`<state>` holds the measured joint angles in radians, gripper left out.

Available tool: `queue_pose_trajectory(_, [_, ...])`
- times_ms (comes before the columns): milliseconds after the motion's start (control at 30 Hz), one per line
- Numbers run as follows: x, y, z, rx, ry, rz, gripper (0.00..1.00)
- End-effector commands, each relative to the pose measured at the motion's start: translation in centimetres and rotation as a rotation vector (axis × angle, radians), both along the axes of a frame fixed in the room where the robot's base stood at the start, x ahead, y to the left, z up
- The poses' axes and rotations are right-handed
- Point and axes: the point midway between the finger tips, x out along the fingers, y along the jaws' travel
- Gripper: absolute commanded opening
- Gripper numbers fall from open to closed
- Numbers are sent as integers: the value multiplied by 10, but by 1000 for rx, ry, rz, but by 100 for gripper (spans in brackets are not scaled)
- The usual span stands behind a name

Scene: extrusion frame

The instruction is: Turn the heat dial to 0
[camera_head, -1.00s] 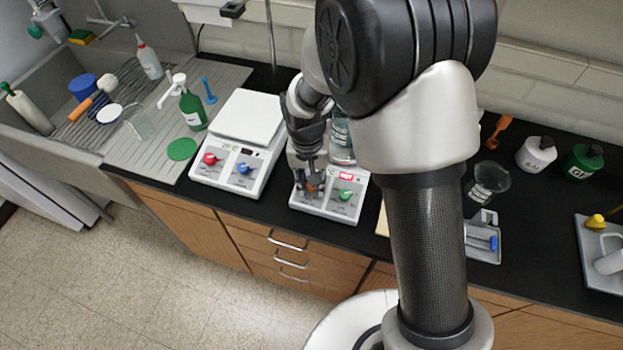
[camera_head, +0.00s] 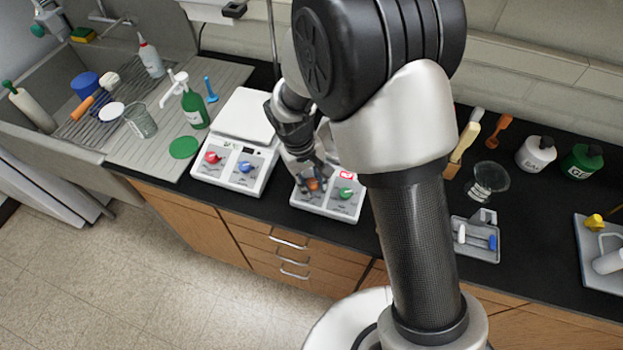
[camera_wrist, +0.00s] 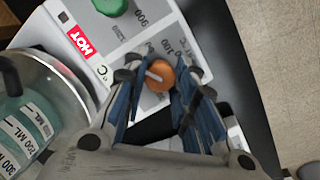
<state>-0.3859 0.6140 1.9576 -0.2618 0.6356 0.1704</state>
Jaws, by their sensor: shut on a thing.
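The hot plate stands on the black counter, with a white front panel (camera_head: 331,210) carrying an orange dial (camera_head: 314,185) and a green dial (camera_head: 345,193). In the wrist view the orange dial (camera_wrist: 160,75) has a white pointer mark and printed numbers around it. The green dial (camera_wrist: 110,5) and a red HOT label (camera_wrist: 81,40) show beyond it. My gripper (camera_wrist: 160,84) is at the orange dial, its blue-lined fingers on either side, shut on it. In the head view my gripper (camera_head: 311,178) partly covers the dial. I cannot tell which printed label marks heat.
Marked glassware (camera_wrist: 35,125) with greenish liquid stands close beside my gripper.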

Motion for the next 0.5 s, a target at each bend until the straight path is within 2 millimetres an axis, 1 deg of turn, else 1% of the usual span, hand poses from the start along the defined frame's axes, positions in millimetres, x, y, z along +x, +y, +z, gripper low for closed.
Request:
queue_pose_trajectory(367, [0, 0, 0, 0, -1, 6, 2])
queue_pose_trajectory(400, [0, 0, 0, 0, -1, 6, 27])
queue_pose_trajectory(500, [0, 0, 0, -1, -1, 5, 34])
